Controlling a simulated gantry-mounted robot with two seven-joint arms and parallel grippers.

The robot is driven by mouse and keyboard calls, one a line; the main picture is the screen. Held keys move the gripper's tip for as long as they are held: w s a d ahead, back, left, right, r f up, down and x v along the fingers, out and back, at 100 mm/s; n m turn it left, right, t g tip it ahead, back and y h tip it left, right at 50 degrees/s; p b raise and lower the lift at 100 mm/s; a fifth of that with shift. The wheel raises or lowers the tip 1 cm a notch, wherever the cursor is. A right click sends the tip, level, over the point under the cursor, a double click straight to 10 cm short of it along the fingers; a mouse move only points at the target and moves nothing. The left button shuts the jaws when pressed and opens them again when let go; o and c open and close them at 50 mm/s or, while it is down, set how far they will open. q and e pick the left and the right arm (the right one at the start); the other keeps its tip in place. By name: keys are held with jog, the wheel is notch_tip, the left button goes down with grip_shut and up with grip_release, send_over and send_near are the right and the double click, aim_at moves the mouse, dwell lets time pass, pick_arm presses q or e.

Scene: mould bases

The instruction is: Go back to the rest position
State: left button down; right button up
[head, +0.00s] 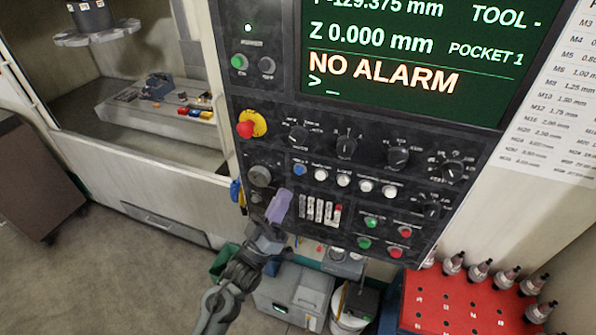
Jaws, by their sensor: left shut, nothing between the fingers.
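My left gripper (279,206) has pale purple fingers and shows in the head view, in front of the lower left part of the CNC control panel (330,215). Its fingers are together with nothing between them, and its arm comes up from the bottom of the view. The fingertips are just below a round grey knob and left of a row of small switches (320,210). I cannot tell whether the fingertips touch the panel. My right gripper is not in view.
The panel's screen (400,60) reads NO ALARM. At left the machine's open bay (130,110) holds a vise and coloured blocks. A red tool rack (470,305) with several holders stands at lower right. A bucket (352,305) and a grey box (293,295) sit below the panel.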

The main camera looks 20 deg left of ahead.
pick_arm(q)
jog(key=s+a+f+g+y+p, duration=0.1)
jog(key=s+f+g+y+p, duration=0.2)
jog(key=s+g, duration=0.4)
jog(key=s+a+f+m+g+y+p, duration=0.1)
jog(key=s+f+g+y+p, duration=0.2)
jog(key=s, duration=0.9)
jog(key=s+a+f+g+y+p, duration=0.1)
jog(key=s+f+g+p, duration=0.3)
jog(key=s+f+g, duration=0.4)
jog(key=s+g+y, duration=0.1)
jog(key=s+g, duration=0.1)
jog(key=g, duration=0.1)
jog(key=shift+s+a+m+y, duration=0.25)
jog(key=shift+a+m+y, duration=0.05)
jog(key=shift+a+y, duration=0.1)
jog(key=shift+f, duration=0.1)
